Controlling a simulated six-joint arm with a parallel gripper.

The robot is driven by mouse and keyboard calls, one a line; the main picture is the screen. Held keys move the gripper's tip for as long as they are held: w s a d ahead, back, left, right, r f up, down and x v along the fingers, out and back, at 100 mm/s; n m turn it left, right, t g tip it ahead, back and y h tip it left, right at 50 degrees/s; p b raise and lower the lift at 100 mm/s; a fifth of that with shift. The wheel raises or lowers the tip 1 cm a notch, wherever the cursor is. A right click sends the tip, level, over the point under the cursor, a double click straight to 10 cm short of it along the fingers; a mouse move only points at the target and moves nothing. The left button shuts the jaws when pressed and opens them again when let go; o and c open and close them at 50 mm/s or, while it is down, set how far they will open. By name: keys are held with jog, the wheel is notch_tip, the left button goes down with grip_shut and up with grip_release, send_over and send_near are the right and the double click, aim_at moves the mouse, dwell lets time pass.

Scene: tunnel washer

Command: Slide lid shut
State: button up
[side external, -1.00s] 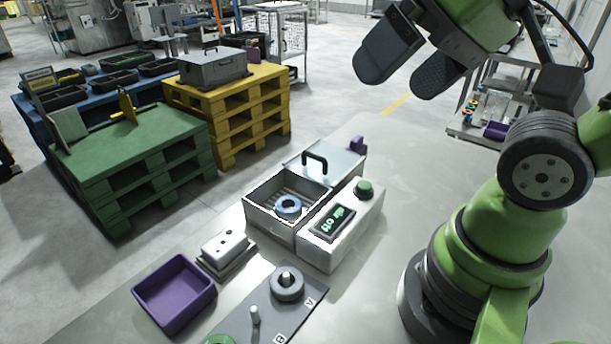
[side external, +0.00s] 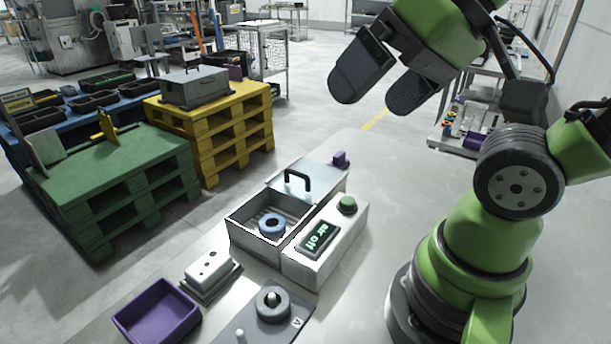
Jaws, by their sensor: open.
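The washer box (side external: 240,234) stands on the grey table, its near part open at the top. Its flat metal lid (side external: 322,176) is slid back toward the far end and carries a black arched handle (side external: 297,180). A blue ring (side external: 272,224) lies inside the open chamber. My gripper (side external: 377,100) is open and empty, high above the table and up to the right of the lid, touching nothing.
The control box (side external: 318,262) with a display reading "air off" and a green button (side external: 347,204) adjoins the washer's right side. A purple block (side external: 340,159) sits by the lid's far end. A purple tray (side external: 157,313), white block (side external: 208,272) and grey peg plate (side external: 290,322) lie nearer.

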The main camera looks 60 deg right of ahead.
jog(key=shift+w, duration=0.15)
jog(key=c, duration=0.5)
jog(key=shift+w+d+r+g+h, duration=0.15)
jog(key=shift+w+d+g, duration=0.15)
jog(key=shift+w, duration=0.35)
jog(key=shift+w+d+f+g+h, duration=0.15)
jog(key=shift+w+g, duration=0.15)
jog(key=shift+w, duration=0.3)
jog(key=c, duration=0.7)
jog(key=shift+o, duration=0.2)
jog(key=n+g+h, duration=0.4)
jog(key=g, duration=0.2)
send_over(297, 172)
jog(key=a, duration=0.2)
jog(key=a+f+x, duration=0.1)
jog(key=a+x, duration=0.2)
jog(key=x, duration=1.8)
jog(key=shift+c, duration=0.2)
grip_shut()
